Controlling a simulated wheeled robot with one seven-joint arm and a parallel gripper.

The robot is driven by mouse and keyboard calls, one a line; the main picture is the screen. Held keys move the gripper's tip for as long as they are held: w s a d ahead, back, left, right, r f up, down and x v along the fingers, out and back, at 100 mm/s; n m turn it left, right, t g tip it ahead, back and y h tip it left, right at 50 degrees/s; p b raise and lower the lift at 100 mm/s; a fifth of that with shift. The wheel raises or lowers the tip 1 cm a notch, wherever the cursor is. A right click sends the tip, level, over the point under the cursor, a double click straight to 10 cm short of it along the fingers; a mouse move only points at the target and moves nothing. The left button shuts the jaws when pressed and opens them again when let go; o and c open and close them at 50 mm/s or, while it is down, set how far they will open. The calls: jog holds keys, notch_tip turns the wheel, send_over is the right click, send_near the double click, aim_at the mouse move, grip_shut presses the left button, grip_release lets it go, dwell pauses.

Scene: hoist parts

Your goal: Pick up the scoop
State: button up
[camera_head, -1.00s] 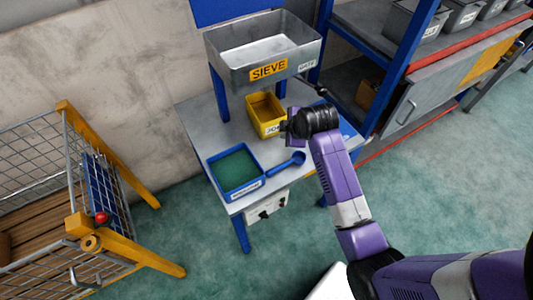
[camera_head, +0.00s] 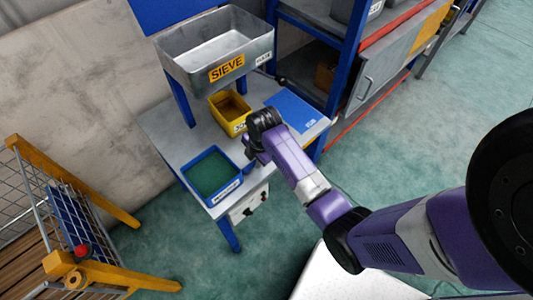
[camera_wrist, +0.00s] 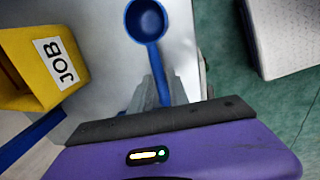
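The blue scoop (camera_wrist: 146,20) shows in the wrist view on the pale tabletop, its round bowl at the top and its handle running down between the two grey fingers of my gripper (camera_wrist: 161,82). The fingers lie close along both sides of the handle. I cannot tell whether they press on it. In the head view my gripper (camera_head: 252,155) is low over the table beside the green-filled blue tray (camera_head: 224,192), and it and the arm hide most of the scoop.
A yellow bin (camera_head: 231,127), labelled JOB in the wrist view (camera_wrist: 22,65), stands close by. The grey sieve box (camera_head: 195,72) rises on blue legs behind. A blue sheet (camera_head: 297,110) lies at the table's right. A wire cage with yellow posts (camera_head: 105,203) stands left.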

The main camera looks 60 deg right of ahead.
jog(key=shift+w+f, duration=0.15)
jog(key=shift+f, duration=0.55)
grip_shut()
jog(key=shift+r, duration=0.1)
notch_tip(320, 180, up, 20)
jog(key=shift+c, duration=0.9)
grip_release()
grip_shut()
